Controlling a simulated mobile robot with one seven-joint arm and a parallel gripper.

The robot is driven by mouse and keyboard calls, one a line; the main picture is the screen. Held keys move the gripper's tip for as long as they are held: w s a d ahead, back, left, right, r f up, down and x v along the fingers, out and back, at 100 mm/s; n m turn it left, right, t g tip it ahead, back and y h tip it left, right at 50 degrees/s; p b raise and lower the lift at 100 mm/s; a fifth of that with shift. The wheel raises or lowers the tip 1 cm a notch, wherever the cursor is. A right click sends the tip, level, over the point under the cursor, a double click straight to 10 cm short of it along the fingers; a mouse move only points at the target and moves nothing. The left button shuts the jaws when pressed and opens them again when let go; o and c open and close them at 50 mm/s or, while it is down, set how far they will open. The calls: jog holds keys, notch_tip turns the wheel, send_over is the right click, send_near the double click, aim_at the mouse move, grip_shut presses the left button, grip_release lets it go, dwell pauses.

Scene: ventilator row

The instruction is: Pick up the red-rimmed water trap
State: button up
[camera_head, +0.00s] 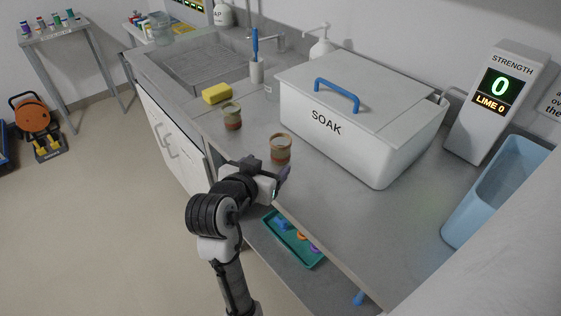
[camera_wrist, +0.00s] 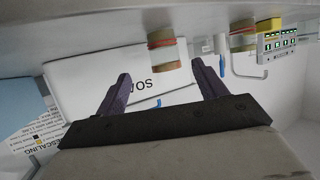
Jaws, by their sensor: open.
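Two small brownish cup-shaped traps stand upright on the grey counter. The nearer trap (camera_head: 281,150) is in front of the soak box; in the wrist view (camera_wrist: 163,52) it shows a red band and lies between my fingers' directions, beyond the tips. The farther trap (camera_head: 232,116) stands by the yellow sponge and also shows a reddish band in the wrist view (camera_wrist: 243,42). I cannot tell from the colours which one is red-rimmed. My gripper (camera_head: 270,173) is open and empty at the counter's front edge, just short of the nearer trap; its fingers spread in the wrist view (camera_wrist: 161,72).
The white SOAK box (camera_head: 335,135) with a blue handle stands behind the nearer trap. The yellow sponge (camera_head: 217,93), a blue brush (camera_head: 255,45) and a sink (camera_head: 185,65) lie farther back. A blue bin (camera_head: 490,190) is at right. A teal tray (camera_head: 293,240) sits on the lower shelf.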

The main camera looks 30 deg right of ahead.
aim_at(276, 155)
jog(key=shift+w+d+f, duration=0.15)
jog(key=shift+d+f, duration=0.1)
jog(key=shift+f, duration=0.05)
jog(key=x, duration=0.4)
jog(key=shift+w+d+r, duration=0.15)
jog(key=shift+d, duration=0.05)
jog(key=shift+p+x, duration=0.85)
jog(key=shift+x, duration=2.15)
jog(key=shift+w+a, duration=0.2)
jog(key=shift+c, duration=0.2)
jog(key=c, duration=1)
jog(key=shift+c, duration=0.3)
